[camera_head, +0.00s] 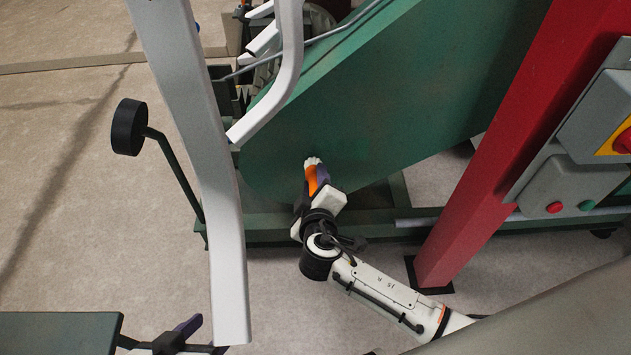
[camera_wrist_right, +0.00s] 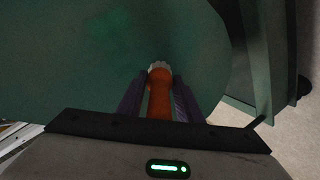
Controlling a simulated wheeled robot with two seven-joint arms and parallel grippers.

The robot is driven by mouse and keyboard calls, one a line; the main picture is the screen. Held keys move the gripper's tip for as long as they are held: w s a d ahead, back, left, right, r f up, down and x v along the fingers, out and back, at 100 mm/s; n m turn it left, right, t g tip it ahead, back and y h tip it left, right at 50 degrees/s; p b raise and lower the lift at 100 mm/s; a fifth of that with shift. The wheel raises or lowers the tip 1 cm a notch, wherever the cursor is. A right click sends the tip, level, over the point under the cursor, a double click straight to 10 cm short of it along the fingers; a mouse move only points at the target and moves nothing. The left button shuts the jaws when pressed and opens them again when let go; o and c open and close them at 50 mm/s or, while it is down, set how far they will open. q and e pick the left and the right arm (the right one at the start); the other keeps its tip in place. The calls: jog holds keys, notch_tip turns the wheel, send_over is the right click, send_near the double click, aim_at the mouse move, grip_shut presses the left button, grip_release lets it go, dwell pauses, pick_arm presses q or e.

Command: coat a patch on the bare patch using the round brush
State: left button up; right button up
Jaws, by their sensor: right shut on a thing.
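The round brush (camera_head: 312,177) has an orange handle and pale bristles. My right gripper (camera_head: 319,184) is shut on its handle, near the lower part of the green panel (camera_head: 400,95). In the right wrist view the brush (camera_wrist_right: 160,95) stands between the two dark purple fingers (camera_wrist_right: 160,98), bristles towards the green surface (camera_wrist_right: 60,70). I cannot tell whether the bristles touch it. A faint lighter green area (camera_wrist_right: 115,38) shows there; I cannot tell whether it is the bare patch. A purple finger-like piece (camera_head: 188,325) at the bottom left may belong to my left gripper, but is mostly hidden.
A white tubular frame (camera_head: 205,150) runs down left of the panel. A red post (camera_head: 500,150) with a grey control box (camera_head: 570,160) stands at the right. A black round disc (camera_head: 129,127) on a rod is at the left. A dark green tabletop (camera_head: 60,333) is at the lower left.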

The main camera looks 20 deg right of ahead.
jog(key=shift+w+d, duration=0.1)
jog(key=shift+w, duration=0.25)
jog(key=shift+d, duration=0.1)
jog(key=shift+s+d+p, duration=0.15)
jog(key=shift+s+d, duration=0.05)
jog(key=shift+d, duration=0.3)
jog(key=shift+s+d+p, duration=0.15)
jog(key=shift+d, duration=0.35)
jog(key=shift+s+d+p, duration=0.15)
jog(key=shift+d, duration=0.4)
jog(key=shift+s+d+p, duration=0.15)
jog(key=shift+d, duration=0.4)
jog(key=shift+d, duration=0.1)
jog(key=shift+s+d+p, duration=0.15)
jog(key=shift+d, duration=0.4)
jog(key=shift+s+d+p, duration=0.15)
jog(key=shift+d, duration=0.35)
